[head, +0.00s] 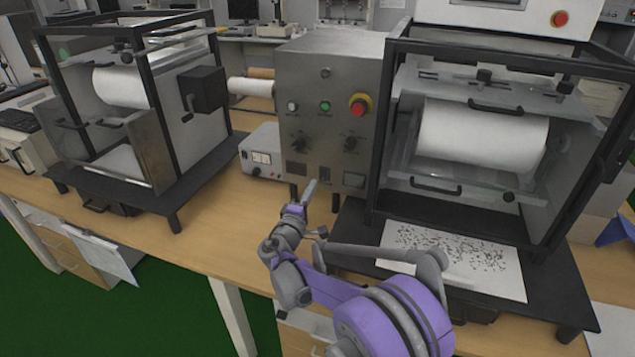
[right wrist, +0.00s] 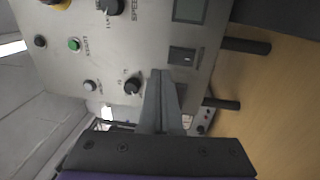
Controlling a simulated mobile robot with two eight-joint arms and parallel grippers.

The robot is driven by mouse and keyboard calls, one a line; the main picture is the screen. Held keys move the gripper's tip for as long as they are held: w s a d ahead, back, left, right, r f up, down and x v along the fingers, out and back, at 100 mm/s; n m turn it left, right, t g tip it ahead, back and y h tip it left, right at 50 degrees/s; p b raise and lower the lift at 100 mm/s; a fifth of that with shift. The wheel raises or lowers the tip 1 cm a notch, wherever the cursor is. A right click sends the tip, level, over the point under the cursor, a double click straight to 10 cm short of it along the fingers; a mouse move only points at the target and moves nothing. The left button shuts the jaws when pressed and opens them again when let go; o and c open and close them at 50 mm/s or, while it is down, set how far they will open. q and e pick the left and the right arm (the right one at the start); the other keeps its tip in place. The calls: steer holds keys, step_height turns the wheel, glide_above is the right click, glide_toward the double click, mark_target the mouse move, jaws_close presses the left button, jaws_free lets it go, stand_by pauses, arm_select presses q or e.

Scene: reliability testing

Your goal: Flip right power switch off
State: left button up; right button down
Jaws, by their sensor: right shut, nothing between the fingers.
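The grey metal control box (head: 335,85) stands on the bench between two black-framed machines. Low on its front are a right switch (head: 325,174) and a left dark panel or switch (head: 297,169). In the right wrist view, turned sideways, the right switch (right wrist: 182,56) shows as a dark rectangle just beyond my fingertips. My right gripper (head: 311,186) is shut and empty, low in front of the box; its fingers also show in the right wrist view (right wrist: 161,80). I cannot tell whether they touch the panel. The switch's position is too small to tell. My left gripper is not in view.
Knobs, a green button (head: 325,106) and a red emergency button (head: 360,106) sit higher on the box. A small white meter unit (head: 262,152) stands left of it. A speckled white sheet (head: 455,262) lies right, before the framed roller machine (head: 480,140).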

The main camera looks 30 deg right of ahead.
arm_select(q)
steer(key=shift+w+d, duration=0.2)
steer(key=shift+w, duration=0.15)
arm_select(e)
steer(key=v, duration=0.6)
steer(key=shift+r, duration=0.45)
